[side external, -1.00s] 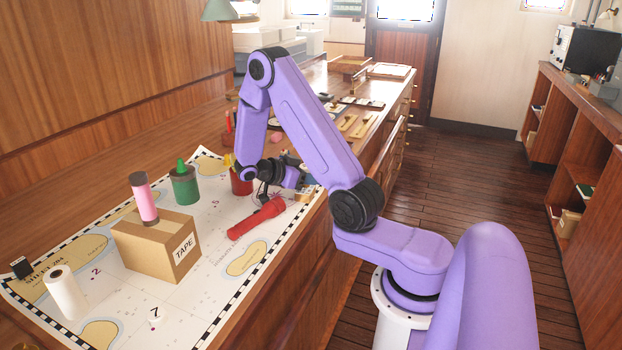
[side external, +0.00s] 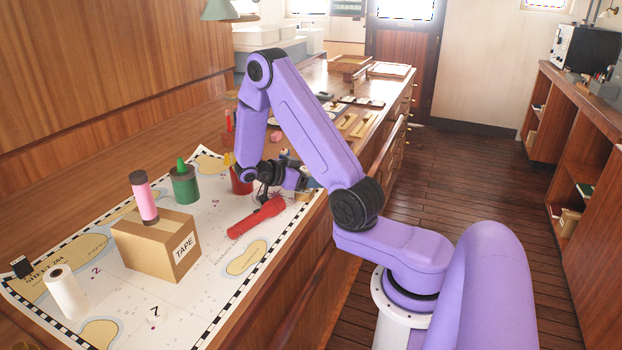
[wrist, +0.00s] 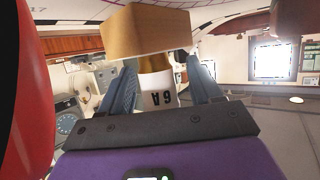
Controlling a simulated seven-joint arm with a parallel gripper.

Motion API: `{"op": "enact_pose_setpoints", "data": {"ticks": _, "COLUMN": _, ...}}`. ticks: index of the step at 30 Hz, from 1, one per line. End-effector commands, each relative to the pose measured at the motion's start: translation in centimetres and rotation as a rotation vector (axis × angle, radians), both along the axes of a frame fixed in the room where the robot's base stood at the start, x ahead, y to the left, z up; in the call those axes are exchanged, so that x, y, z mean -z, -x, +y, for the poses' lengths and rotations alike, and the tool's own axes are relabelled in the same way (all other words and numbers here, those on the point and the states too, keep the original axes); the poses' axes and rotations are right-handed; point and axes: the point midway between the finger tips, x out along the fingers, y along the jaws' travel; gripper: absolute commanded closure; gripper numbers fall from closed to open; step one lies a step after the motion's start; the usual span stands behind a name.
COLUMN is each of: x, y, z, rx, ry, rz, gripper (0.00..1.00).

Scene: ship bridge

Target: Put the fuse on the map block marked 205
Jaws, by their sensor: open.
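The fuse (wrist: 158,92), a pale cylinder marked 6A with a brass-coloured end, is between my gripper's fingers (wrist: 163,75) in the wrist view. Its end meets or lies close to a tan wooden block (wrist: 145,32). My gripper is open, with one finger on each side of the fuse. In the side view, my gripper (side external: 293,181) is low over the far right part of the map (side external: 215,262), and the fuse is hard to make out there. The map carries printed numbers; I cannot read 205 on it.
A red torch (side external: 257,217) lies close to my gripper, with a red cup (side external: 241,181) behind. The tape box (side external: 158,248) bears a pink cylinder (side external: 144,200). A green pot (side external: 184,187) and white roll (side external: 66,294) stand on the map. The front right map is mostly clear.

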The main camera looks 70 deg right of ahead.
Motion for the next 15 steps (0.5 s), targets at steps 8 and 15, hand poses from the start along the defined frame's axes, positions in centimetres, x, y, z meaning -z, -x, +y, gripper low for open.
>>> {"op": "enact_pose_setpoints", "data": {"ticks": 8, "x": -1.8, "y": -2.6, "z": 3.7, "rx": -0.006, "ry": 0.002, "rz": -0.004, "gripper": 0.36}}
{"op": "enact_pose_setpoints", "data": {"ticks": 15, "x": -3.5, "y": -4.9, "z": 7.2, "rx": -0.005, "ry": 0.000, "rz": -0.002, "gripper": 0.36}}
